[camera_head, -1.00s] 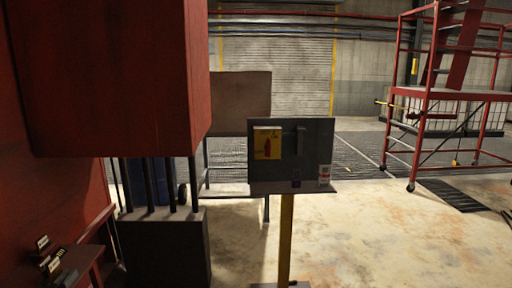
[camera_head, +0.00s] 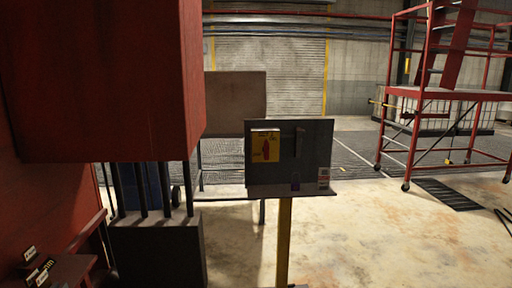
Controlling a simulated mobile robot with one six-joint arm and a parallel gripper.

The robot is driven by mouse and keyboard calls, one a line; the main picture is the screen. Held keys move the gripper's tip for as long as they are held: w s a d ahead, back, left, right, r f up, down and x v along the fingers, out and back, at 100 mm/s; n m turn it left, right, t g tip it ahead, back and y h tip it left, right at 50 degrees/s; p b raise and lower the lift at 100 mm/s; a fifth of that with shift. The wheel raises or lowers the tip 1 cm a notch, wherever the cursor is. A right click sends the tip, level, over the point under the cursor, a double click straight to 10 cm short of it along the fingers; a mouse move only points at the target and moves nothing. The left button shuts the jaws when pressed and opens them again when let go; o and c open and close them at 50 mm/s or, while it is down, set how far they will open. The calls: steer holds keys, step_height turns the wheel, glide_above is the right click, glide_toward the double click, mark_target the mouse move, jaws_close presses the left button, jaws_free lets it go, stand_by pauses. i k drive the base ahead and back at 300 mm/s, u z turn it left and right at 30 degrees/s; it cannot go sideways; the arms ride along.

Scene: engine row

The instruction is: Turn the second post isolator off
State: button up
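A grey panel (camera_head: 318,150) stands upright on a yellow post (camera_head: 284,240) near the middle of the head view. On its face are a yellow label (camera_head: 265,145) with a dark red shape and, to its right, a grey upright handle (camera_head: 299,142). I cannot tell from here whether this is the second post isolator. My gripper is not in view.
A large red box-like body (camera_head: 110,80) fills the upper left. A red wheeled scaffold (camera_head: 450,92) stands at the right. A blank board (camera_head: 236,102) stands behind the panel. Open concrete floor (camera_head: 400,235) lies to the right of the post.

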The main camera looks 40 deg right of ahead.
mark_target(266, 149)
steer(key=u, duration=0.4)
steer(key=i, duration=1.15)
steer(key=z, duration=0.3)
